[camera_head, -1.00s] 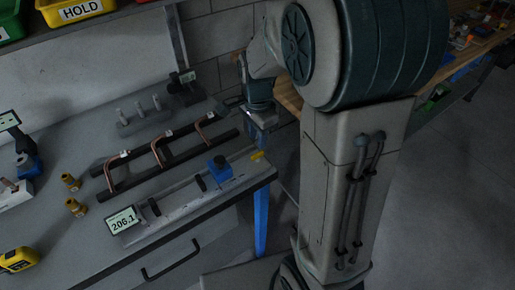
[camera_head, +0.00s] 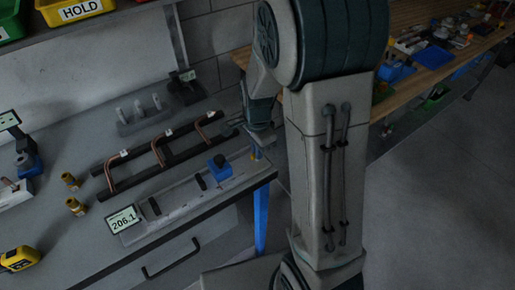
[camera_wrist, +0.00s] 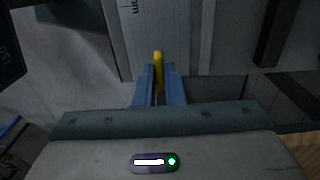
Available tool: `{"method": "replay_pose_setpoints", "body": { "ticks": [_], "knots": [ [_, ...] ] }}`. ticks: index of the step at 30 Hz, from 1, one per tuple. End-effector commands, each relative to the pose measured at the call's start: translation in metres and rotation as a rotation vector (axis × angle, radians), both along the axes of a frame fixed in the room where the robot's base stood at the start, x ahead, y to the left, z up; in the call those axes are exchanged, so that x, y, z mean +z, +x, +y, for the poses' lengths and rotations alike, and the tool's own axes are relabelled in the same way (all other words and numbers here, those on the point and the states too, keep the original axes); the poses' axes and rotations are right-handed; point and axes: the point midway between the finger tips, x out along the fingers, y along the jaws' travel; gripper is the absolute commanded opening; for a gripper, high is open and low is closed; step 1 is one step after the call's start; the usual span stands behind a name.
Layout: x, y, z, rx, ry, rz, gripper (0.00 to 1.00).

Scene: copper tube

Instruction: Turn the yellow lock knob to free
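The yellow lock knob (camera_wrist: 158,68) stands between the two blue fingertips of my gripper (camera_wrist: 160,88) in the wrist view. The fingers are close together, one along each side of the knob; I cannot tell whether they press on it. In the head view my gripper (camera_head: 257,140) is at the right end of the grey measuring rail (camera_head: 178,206). Only a small part of the knob shows there, below the gripper. A blue slide block (camera_head: 219,168) sits on the rail, left of the gripper. A display at the rail's left end reads about 206.1.
A dark rack (camera_head: 130,178) with bent copper tubes lies behind the rail, close to my gripper. Brass fittings (camera_head: 76,206) and a yellow tape measure (camera_head: 18,260) are at the left. A wooden bench (camera_head: 420,30) with bins stands at the back right.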

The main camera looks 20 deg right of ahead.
Motion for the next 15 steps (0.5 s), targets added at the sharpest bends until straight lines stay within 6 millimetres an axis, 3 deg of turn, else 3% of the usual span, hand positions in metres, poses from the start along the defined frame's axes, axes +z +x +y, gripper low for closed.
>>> {"method": "replay_pose_setpoints", "body": {
  "ticks": [8,15],
  "knots": [
    [-0.0002,0.0002,0.0,0.029,0.0,-0.001,0.0],
    [-0.0013,0.0,-0.0001,0.153,0.001,0.0,0.0]
  ]
}}
